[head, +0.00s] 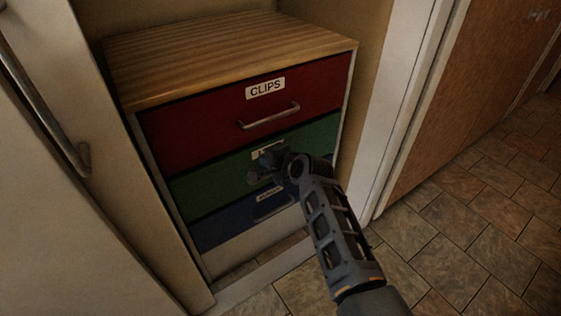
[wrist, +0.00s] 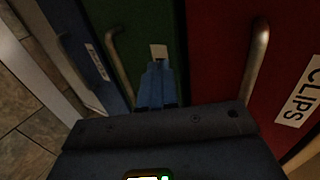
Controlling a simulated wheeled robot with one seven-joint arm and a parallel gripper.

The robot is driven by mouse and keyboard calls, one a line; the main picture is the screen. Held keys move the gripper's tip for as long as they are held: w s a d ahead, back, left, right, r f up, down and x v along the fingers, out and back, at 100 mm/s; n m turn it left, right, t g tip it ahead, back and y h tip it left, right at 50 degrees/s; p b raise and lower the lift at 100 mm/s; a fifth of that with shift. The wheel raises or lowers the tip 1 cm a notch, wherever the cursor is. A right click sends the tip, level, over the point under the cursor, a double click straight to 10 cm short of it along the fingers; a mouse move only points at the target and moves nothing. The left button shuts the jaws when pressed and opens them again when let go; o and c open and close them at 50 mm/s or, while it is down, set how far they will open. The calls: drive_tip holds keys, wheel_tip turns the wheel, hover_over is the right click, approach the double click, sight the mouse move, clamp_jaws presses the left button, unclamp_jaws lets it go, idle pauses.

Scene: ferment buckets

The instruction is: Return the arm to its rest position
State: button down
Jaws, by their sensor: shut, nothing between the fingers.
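My gripper (head: 262,170) is in front of the green drawer (head: 190,190) in the head view, at the end of my dark arm. In the wrist view my gripper (wrist: 157,84) shows as blue fingers held together, with nothing between them. They point at the green drawer (wrist: 130,40), close to its small white label (wrist: 159,51). I cannot tell whether the fingertips touch the drawer front. The arm hides part of the green drawer and its handle in the head view.
The red drawer (head: 210,121) labelled CLIPS is above, and the blue drawer (head: 220,227) is below. All drawers look shut. A wooden top (head: 230,50) covers the unit. A white door with a metal handle (head: 45,110) stands at left. Tiled floor (head: 470,230) lies open at right.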

drive_tip(key=p+v, duration=0.1)
drive_tip(key=v, duration=0.5)
drive_tip(key=shift+s+d, duration=0.2)
drive_tip(key=shift+s, duration=0.05)
